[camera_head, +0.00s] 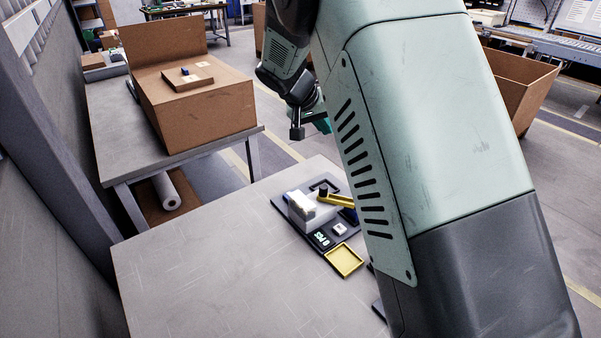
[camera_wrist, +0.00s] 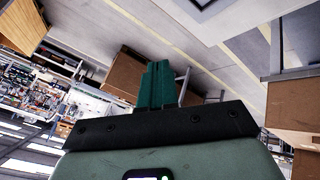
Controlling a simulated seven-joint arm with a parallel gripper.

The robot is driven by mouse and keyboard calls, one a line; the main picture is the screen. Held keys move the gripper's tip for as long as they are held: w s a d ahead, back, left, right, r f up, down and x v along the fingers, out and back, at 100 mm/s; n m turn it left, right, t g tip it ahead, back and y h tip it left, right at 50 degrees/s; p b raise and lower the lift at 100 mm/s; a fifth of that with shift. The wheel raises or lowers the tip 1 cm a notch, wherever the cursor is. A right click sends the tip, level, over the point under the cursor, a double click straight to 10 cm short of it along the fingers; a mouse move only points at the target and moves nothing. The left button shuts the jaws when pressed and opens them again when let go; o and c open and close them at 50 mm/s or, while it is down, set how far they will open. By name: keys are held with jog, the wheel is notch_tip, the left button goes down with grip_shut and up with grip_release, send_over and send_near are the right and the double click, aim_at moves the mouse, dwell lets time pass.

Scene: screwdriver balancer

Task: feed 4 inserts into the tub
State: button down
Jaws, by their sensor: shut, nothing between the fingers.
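My gripper (camera_head: 297,134) hangs above and behind the grey table, left of my big arm link in the head view. In the wrist view its green fingers (camera_wrist: 156,84) are together with nothing between them. A dark station (camera_head: 289,208) lies on the table, apart from the gripper. It carries a whitish block-like container (camera_head: 302,208), a yellow-handled tool (camera_head: 336,200) and a small display (camera_head: 321,239). A shallow yellow square tray (camera_head: 343,260) lies at its front. I cannot tell which vessel is the tub, and no insert can be made out. My arm hides the station's right side.
The grey table (camera_head: 190,270) is bare at front left. Another open box (camera_head: 520,85) stands at back right.

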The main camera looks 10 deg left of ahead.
jog(key=w+a+f+n+t, duration=0.1)
jog(key=a+f, duration=0.4)
jog(key=f, duration=0.2)
jog(key=w+a+f+t, duration=0.1)
jog(key=w+a+f, duration=0.1)
jog(key=a+f, duration=0.3)
notch_tip(320, 180, down, 3)
jog(key=shift+w+f+n, duration=0.1)
jog(key=shift+w+n, duration=0.15)
jog(key=shift+n, duration=0.15)
jog(key=shift+a+f, duration=0.1)
jog(key=shift+f, duration=4.25)
jog(key=shift+f, duration=0.1)
jog(key=shift+f, duration=0.35)
jog(key=shift+f, duration=0.45)
jog(key=shift+r, duration=0.9)
